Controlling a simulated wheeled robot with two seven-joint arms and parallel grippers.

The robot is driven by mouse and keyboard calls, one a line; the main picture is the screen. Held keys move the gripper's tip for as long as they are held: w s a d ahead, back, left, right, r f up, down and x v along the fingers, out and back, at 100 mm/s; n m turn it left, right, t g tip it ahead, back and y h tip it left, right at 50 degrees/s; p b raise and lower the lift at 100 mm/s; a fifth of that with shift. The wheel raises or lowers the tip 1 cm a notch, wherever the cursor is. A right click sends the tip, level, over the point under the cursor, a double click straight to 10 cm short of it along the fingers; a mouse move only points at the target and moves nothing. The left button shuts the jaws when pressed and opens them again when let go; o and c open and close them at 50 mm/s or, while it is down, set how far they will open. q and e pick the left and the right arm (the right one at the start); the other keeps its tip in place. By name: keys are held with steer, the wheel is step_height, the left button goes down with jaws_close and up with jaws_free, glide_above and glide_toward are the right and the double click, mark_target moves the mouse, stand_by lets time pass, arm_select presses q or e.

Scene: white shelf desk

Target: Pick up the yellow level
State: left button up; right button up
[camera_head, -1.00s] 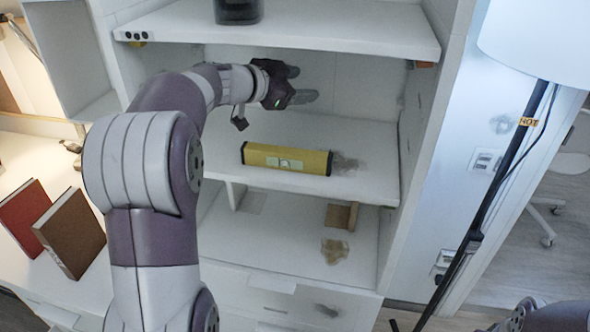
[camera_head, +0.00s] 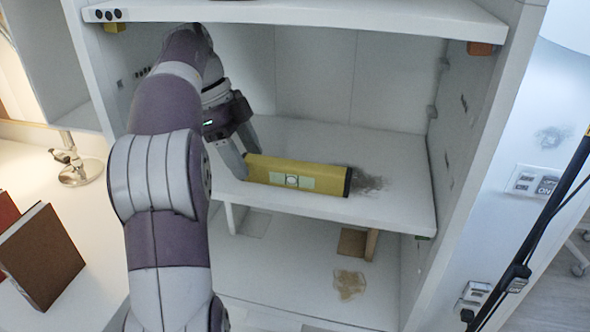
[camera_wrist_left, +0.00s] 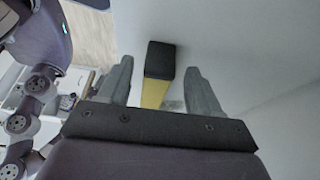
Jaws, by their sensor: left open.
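The yellow level (camera_head: 270,172) lies on the middle white shelf (camera_head: 390,205), long side roughly across the shelf, with a dark cap at its right end. My left gripper (camera_head: 240,158) is at the level's left end. In the left wrist view, the level (camera_wrist_left: 155,93) shows between the two open grey fingers (camera_wrist_left: 162,88), its black end cap pointing away from the palm. A gap shows on each side, so the fingers are not closed on it. The level's left end is partly hidden by the gripper in the head view. My right gripper is not in view.
An upper shelf (camera_head: 300,15) hangs above my left arm. The cabinet's right wall (camera_head: 480,130) bounds the shelf. A lower shelf holds a small brown block (camera_head: 353,242). Books (camera_head: 40,257) stand on the desk at left, and a lamp pole (camera_head: 540,235) stands at right.

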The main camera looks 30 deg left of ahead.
mark_target(306, 166)
arm_select(q)
steer(key=d, duration=0.3)
steer(key=w+d+b, duration=0.1)
steer(key=d, duration=0.2)
steer(key=shift+w+d, duration=0.15)
steer(key=shift+d, duration=0.1)
steer(key=d+b, duration=0.1)
steer(key=d, duration=0.1)
steer(key=w+d, duration=0.1)
steer(key=d, duration=0.1)
steer(key=shift+d+b, duration=0.2)
steer(key=shift+b, duration=0.2)
steer(key=shift+w+d+f+b, duration=0.1)
steer(key=shift+d+f+b, duration=0.15)
steer(key=shift+f+b, duration=0.25)
jaws_close()
